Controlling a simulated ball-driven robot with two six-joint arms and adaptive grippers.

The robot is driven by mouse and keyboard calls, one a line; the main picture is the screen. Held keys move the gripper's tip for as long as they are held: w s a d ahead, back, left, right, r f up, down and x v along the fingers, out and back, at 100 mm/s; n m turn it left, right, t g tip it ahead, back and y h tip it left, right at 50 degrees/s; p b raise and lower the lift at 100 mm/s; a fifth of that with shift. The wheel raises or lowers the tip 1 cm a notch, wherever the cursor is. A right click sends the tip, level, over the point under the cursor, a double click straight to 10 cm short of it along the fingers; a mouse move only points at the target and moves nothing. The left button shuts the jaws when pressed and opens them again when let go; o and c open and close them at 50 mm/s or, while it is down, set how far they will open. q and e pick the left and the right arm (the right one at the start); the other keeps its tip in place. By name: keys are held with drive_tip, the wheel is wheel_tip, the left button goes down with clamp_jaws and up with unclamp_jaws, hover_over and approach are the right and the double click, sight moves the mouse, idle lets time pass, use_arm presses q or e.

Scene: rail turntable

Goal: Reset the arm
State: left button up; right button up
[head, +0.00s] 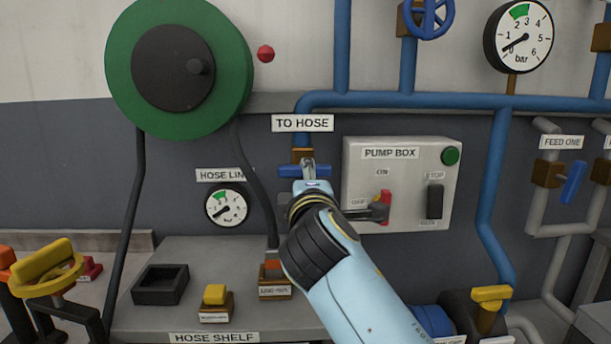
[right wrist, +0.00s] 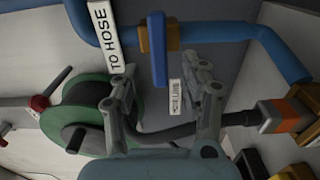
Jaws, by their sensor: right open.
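My right arm reaches in from the lower right of the head view. Its gripper (head: 308,168) is in front of the blue valve handle (head: 287,170) under the TO HOSE sign (head: 303,123). In the right wrist view the right gripper (right wrist: 160,76) is open, its two fingers apart with nothing held between them. The blue handle (right wrist: 158,50) lies just past the fingertips, in line with the gap, and crosswise to its pipe. Whether a finger touches it I cannot tell. In the head view the gripper hides part of the handle. My left gripper is not in view.
The pump box (head: 410,150) is right of the gripper. A green hose reel (head: 125,45) is at the upper left, with a hose line gauge (head: 228,207) below. The hose shelf (head: 235,255) holds a black tray (head: 160,270) and blocks. Blue pipes (head: 450,101) run along the wall.

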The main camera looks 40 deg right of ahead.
drive_tip(key=shift+s+a, duration=0.2)
drive_tip(key=shift+s, duration=0.15)
